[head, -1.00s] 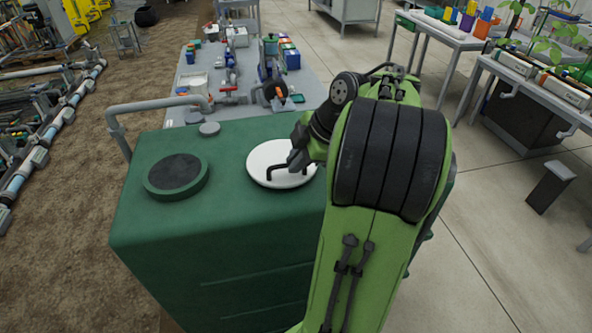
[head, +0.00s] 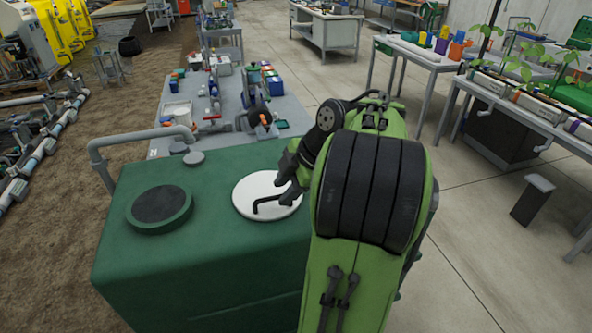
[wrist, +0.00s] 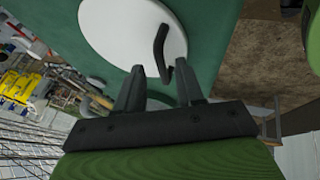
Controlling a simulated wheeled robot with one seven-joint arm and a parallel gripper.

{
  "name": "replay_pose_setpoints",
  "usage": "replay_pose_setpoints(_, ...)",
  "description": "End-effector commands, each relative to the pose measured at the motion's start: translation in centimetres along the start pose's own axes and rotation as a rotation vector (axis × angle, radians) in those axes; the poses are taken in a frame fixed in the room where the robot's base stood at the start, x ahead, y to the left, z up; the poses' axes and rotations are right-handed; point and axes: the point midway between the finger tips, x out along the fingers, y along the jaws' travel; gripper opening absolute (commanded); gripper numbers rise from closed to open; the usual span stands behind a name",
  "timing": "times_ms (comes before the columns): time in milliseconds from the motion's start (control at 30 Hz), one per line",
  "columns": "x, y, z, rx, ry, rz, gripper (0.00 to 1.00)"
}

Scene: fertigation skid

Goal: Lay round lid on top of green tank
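The round lid (head: 250,197) is a white disc with a dark bent handle (head: 272,207). It lies flat on the top of the green tank (head: 215,250), right of a raised green ring with a dark centre (head: 160,207). What is under the lid is hidden. My gripper (head: 288,187) is just above the lid's right part, by the handle. In the wrist view my gripper (wrist: 163,78) has its two fingers apart with nothing held between them. The lid (wrist: 115,28) and its handle (wrist: 161,50) lie beyond the fingertips.
A grey pipe (head: 140,138) bends over the tank's back left edge. A small grey cap (head: 194,158) sits on the tank's back edge. Behind stands a grey table (head: 285,105) with bottles and boxes. Benches with plants (head: 540,95) stand at the right.

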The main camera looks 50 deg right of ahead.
Motion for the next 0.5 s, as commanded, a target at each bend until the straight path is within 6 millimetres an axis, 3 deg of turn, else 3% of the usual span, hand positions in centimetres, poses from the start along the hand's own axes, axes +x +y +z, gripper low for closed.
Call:
replay_pose_setpoints(100,-4.1,0.3,-0.1,0.002,-0.005,0.005,0.37)
replay_pose_setpoints(233,-7.5,0.3,-0.2,0.001,-0.005,0.004,0.37)
replay_pose_setpoints(367,-9.6,0.2,-0.1,0.002,-0.003,0.002,0.37)
replay_pose_setpoints(500,-10.2,0.1,-0.1,0.000,-0.002,0.000,0.37)
